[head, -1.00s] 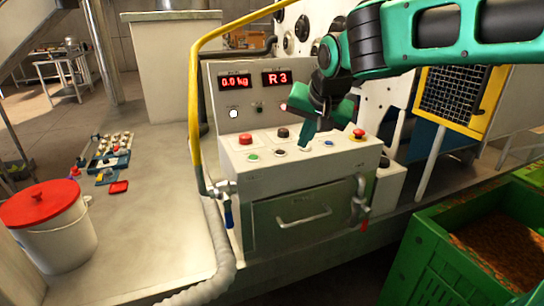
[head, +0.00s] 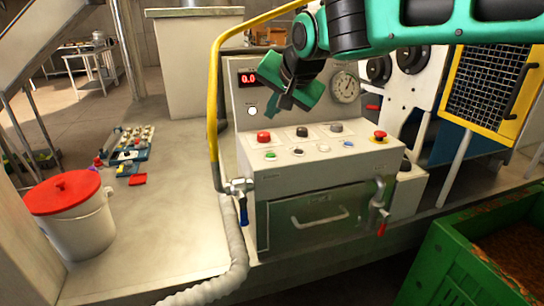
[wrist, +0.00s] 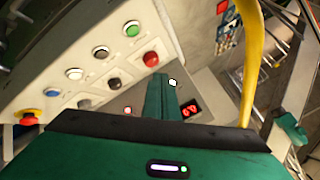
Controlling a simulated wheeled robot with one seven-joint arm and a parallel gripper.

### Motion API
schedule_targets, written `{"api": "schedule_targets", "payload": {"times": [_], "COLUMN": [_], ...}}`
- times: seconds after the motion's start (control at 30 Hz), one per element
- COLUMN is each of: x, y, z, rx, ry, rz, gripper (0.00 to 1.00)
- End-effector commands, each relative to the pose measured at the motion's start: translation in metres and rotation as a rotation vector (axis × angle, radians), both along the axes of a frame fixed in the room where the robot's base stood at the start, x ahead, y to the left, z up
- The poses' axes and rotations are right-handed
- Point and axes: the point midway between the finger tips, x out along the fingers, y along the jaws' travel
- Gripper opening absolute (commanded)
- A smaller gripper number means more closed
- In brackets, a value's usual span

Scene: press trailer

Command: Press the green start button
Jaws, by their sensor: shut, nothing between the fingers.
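The green start button (head: 270,155) is a small flat button at the left end of the front row on the white control box's sloping top (head: 285,172). In the wrist view the green button (wrist: 132,28) shows in a pale ring at the upper middle, uncovered. My gripper (head: 271,114) is shut and empty. In the head view its tip appears above and behind the green button, in front of the upright display panel. In the wrist view the shut fingers (wrist: 159,78) point up the picture, below and right of the green button, apart from it.
A red mushroom button (head: 263,137) stands just behind the green one. A yellow rail (head: 213,95) rises at the left. A green crate (head: 450,262) stands lower right.

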Motion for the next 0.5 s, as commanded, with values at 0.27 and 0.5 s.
{"api": "schedule_targets", "payload": {"times": [0.27,0.5], "x": [-0.001,-0.001], "y": [0.0,-0.001], "z": [-0.028,-0.059], "rx": [-0.003,-0.003], "ry": [0.003,0.004], "rz": [0.001,0.0], "gripper": [0.0,0.0]}}
